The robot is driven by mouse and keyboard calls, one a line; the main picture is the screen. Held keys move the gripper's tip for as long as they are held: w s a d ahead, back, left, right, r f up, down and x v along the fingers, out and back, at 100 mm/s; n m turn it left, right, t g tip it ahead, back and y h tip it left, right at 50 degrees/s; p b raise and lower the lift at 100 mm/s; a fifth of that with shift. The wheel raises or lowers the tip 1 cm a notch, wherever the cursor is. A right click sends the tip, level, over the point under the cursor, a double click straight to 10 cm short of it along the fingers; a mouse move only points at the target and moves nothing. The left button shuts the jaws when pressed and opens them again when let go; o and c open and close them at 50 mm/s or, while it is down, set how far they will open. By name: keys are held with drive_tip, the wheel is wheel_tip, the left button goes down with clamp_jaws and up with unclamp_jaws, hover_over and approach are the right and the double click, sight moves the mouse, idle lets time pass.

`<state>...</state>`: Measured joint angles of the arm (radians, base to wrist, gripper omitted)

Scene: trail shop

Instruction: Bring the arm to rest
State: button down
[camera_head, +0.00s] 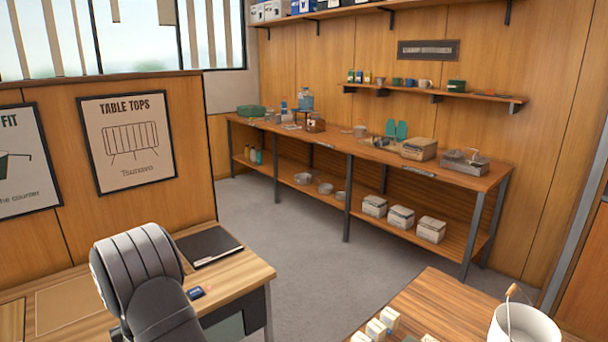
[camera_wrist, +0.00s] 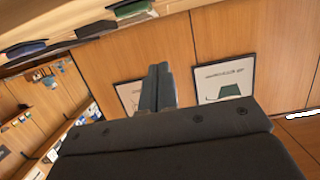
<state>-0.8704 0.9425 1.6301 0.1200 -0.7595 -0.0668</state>
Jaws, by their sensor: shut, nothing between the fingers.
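My gripper (camera_wrist: 158,88) shows in the wrist view, with its two fingers together and nothing between them. It points toward a wood-panelled wall with posters and is clear of any surface there. The gripper itself cannot be made out in the head view.
A wooden desk (camera_head: 60,285) with a black folder (camera_head: 208,246) lies around my arm. A second table (camera_head: 440,305) at the lower right holds a white bucket (camera_head: 524,328) and small boxes. A long workbench (camera_head: 350,155) lines the back wall. Grey floor (camera_head: 300,250) is clear between them.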

drive_tip(key=shift+v, duration=0.85)
